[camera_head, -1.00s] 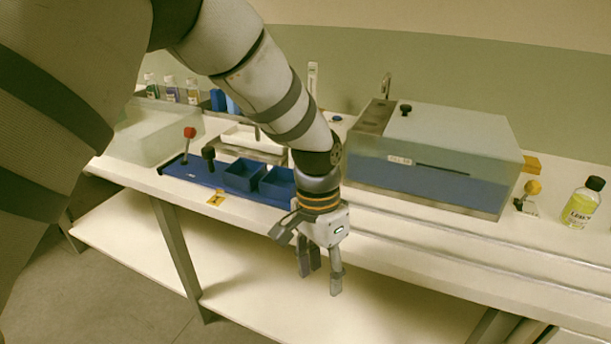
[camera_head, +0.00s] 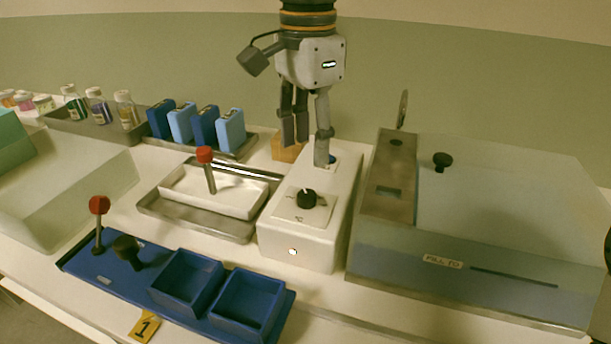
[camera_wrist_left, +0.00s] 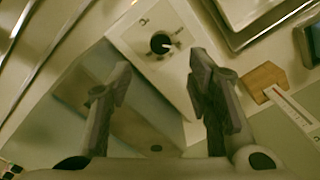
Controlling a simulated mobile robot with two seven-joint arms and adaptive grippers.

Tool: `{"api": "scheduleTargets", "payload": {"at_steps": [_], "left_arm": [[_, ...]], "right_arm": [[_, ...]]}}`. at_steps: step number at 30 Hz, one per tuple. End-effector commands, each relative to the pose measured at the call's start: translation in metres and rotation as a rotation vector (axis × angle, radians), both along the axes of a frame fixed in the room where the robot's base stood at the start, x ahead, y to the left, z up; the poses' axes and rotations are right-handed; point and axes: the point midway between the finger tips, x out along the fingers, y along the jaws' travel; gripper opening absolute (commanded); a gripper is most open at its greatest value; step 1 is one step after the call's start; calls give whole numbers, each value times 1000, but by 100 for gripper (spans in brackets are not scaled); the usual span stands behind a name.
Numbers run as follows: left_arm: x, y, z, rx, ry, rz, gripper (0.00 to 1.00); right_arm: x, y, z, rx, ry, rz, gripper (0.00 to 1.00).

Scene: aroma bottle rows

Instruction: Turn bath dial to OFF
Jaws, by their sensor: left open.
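The bath dial is a black round knob (camera_head: 306,198) on a pale plate on top of a white control box (camera_head: 290,247). Its small markings are too blurred to read. In the left wrist view the dial (camera_wrist_left: 160,43) shows a white pointer mark, near the top between the finger lines. My left gripper (camera_head: 305,150) is open and empty, pointing down over the back part of the box, behind the dial. Its fingers appear apart from the dial; the wrist view shows both fingers (camera_wrist_left: 163,85) spread.
The bath tank (camera_head: 470,262) with its lid stands right of the box. A metal tray (camera_head: 195,228) with a white block and red-topped handle is at left. A blue rack (camera_head: 125,283) lies in front. Blue packs (camera_head: 205,125) and a wooden block (camera_head: 284,149) stand behind.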

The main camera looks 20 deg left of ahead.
Motion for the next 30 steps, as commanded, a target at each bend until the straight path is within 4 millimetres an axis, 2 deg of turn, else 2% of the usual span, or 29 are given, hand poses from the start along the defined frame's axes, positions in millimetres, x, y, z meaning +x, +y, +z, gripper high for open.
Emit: {"api": "scheduleTargets", "payload": {"at_steps": [3, 9, 14, 21, 22, 28, 30], "left_arm": [[-1, 1, -32, 2, 4, 1, 46], [0, 1, -76, 1, 2, 1, 46], [0, 0, -91, 1, -2, 1, 46], [0, 0, -92, 1, -3, 1, 46], [0, 0, -92, 0, -3, 1, 44], [0, 0, -92, 0, -3, 1, 0], [1, 0, -92, 0, -3, 1, 0]], "right_arm": [[1, 0, 1, 0, -3, 0, 40], [1, 0, 1, 0, -4, 0, 40], [1, 0, 0, 0, -4, 0, 40], [1, 0, 0, 0, -4, 0, 40], [1, 0, 0, 0, -4, 0, 40], [1, 0, 0, 0, -4, 0, 40], [1, 0, 0, 0, -4, 0, 40]]}}
